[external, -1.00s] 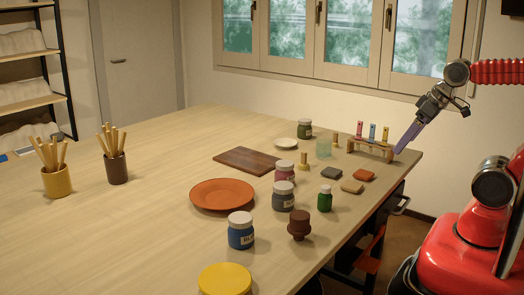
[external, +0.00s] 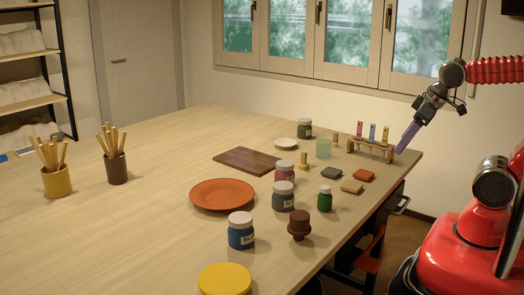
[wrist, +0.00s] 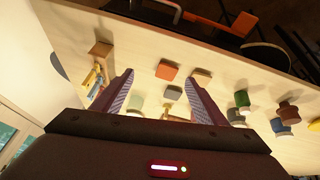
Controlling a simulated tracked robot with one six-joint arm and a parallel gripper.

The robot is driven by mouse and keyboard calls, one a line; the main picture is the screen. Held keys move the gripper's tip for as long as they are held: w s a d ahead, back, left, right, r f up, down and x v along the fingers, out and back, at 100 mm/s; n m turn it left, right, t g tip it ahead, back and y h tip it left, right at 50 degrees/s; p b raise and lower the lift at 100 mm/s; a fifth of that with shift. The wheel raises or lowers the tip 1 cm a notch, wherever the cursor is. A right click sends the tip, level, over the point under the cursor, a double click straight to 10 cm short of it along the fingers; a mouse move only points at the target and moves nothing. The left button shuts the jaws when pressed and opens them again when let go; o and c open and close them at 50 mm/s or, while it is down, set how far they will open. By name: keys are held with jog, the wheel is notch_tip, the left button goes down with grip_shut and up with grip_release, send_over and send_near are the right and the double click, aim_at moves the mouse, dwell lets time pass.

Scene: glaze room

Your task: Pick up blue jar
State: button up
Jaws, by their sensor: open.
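The blue jar (external: 241,235) stands upright near the front of the table, with a white lid and a label starting "BL". In the wrist view a blue jar (wrist: 281,128) shows at the right, partly behind a brown knobbed object. My gripper (external: 402,147) is at the table's far right corner, well away from the blue jar, and points down and left. In the wrist view my gripper (wrist: 160,78) has its two fingers apart with nothing held between them.
Near the blue jar stand a grey jar (external: 283,196), a brown knobbed object (external: 299,225), an orange plate (external: 222,194) and a yellow round lid (external: 224,279). A green bottle (external: 325,199), small tiles (external: 352,187) and a vial rack (external: 371,149) lie toward my gripper.

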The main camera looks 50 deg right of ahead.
jog(key=w+a+n+t+h, duration=0.1)
jog(key=w+a+n+h, duration=0.25)
jog(key=w+n, duration=0.65)
jog(key=n+t+y, duration=0.6)
jog(key=n+y, duration=0.4)
jog(key=n, duration=2)
send_near(246, 218)
jog(key=s+r, duration=0.1)
jog(key=s, duration=0.1)
jog(key=shift+d+r+m+h, duration=0.1)
jog(key=shift+d+m+h, duration=0.15)
jog(key=shift+d+m, duration=0.05)
jog(key=shift+x, duration=4.3)
